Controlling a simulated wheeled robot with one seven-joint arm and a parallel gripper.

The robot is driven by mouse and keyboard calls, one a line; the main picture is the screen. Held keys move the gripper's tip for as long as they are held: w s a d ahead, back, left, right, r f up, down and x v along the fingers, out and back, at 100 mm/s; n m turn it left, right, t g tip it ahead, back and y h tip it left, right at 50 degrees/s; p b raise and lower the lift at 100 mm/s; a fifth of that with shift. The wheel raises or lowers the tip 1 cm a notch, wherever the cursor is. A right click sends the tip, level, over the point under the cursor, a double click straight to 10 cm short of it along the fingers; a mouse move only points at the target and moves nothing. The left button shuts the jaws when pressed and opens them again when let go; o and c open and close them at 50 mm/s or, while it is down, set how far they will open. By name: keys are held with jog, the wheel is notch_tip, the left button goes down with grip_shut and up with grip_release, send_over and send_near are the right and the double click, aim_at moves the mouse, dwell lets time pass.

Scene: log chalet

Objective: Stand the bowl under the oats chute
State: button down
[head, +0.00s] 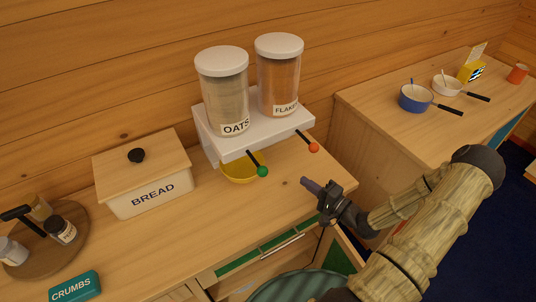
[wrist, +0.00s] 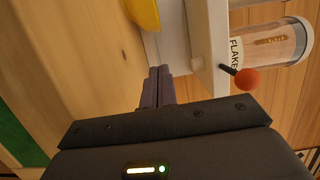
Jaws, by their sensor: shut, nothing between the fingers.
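The yellow bowl (head: 240,172) stands on the counter beneath the white dispenser shelf (head: 262,136), on the side of the oats canister (head: 223,100), behind the green-knobbed lever (head: 262,171). The shelf front hides its upper part, so I cannot tell how exactly it is centred under the chute. The bowl's edge also shows at the top of the wrist view (wrist: 143,13). My gripper (head: 309,185) is shut and empty, to the right of the bowl and apart from it, in front of the shelf. Its closed fingertips (wrist: 160,74) point toward the shelf side.
The flakes canister (head: 278,80) and its orange-knobbed lever (head: 313,148) are near my gripper. A bread box (head: 147,190) stands left of the shelf. A drawer (head: 262,262) at the counter front is partly open. Pans (head: 415,98) stand on the far right counter.

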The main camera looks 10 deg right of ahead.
aim_at(263, 157)
jog(key=p+x, duration=0.3)
jog(key=x, duration=1.4)
jog(key=shift+w+p, duration=0.3)
jog(key=shift+p, duration=0.1)
jog(key=shift+s+a+b, duration=0.3)
jog(key=shift+s+a, duration=0.3)
jog(key=shift+s, duration=0.2)
jog(key=shift+r, duration=0.1)
jog(key=shift+s+d, duration=0.1)
